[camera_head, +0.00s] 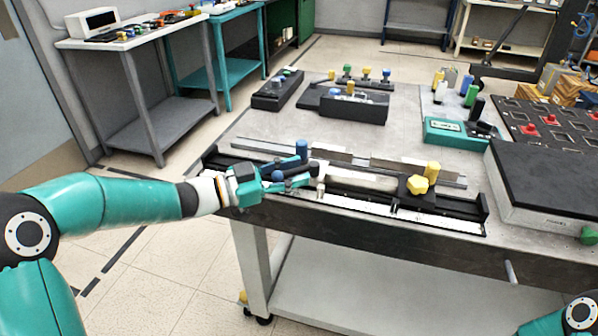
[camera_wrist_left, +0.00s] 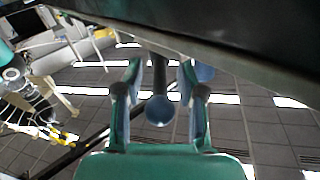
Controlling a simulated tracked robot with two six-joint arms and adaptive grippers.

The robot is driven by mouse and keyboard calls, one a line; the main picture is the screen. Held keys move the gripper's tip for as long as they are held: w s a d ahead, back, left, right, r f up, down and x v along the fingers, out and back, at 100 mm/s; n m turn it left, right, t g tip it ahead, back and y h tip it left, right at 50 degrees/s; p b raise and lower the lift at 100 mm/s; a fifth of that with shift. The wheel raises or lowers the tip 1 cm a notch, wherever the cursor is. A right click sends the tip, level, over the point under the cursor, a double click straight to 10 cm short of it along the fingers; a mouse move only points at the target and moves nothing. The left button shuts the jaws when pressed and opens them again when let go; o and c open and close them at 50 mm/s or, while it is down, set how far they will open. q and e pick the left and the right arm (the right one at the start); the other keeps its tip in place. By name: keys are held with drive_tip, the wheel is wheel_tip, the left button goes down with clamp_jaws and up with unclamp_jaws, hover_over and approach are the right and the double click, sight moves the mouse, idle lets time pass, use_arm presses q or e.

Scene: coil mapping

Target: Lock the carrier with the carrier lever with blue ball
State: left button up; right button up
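The carrier lever's blue ball (camera_head: 277,176) is at the left end of the carrier rail (camera_head: 455,222) on the table's front edge. My left gripper (camera_head: 290,183) is at this ball, its fingers pointing right in the head view. In the left wrist view, the blue ball (camera_wrist_left: 160,110) on its dark rod lies between the two fingers of my left gripper (camera_wrist_left: 160,80). The fingers are apart, with a gap visible on both sides of the ball. A blue cylinder knob (camera_head: 302,150) stands just behind the gripper. My right gripper is out of view.
A yellow star knob (camera_head: 418,185) and a yellow cylinder (camera_head: 432,172) are at the rail's right part. A black-topped box (camera_head: 545,180) stands at the right. Black blocks with coloured knobs (camera_head: 345,105) are farther back. Floor is free left of the table.

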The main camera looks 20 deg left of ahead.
use_arm(q)
drive_tip(key=shift+w+d, duration=0.4)
drive_tip(key=shift+d, duration=0.1)
clamp_jaws()
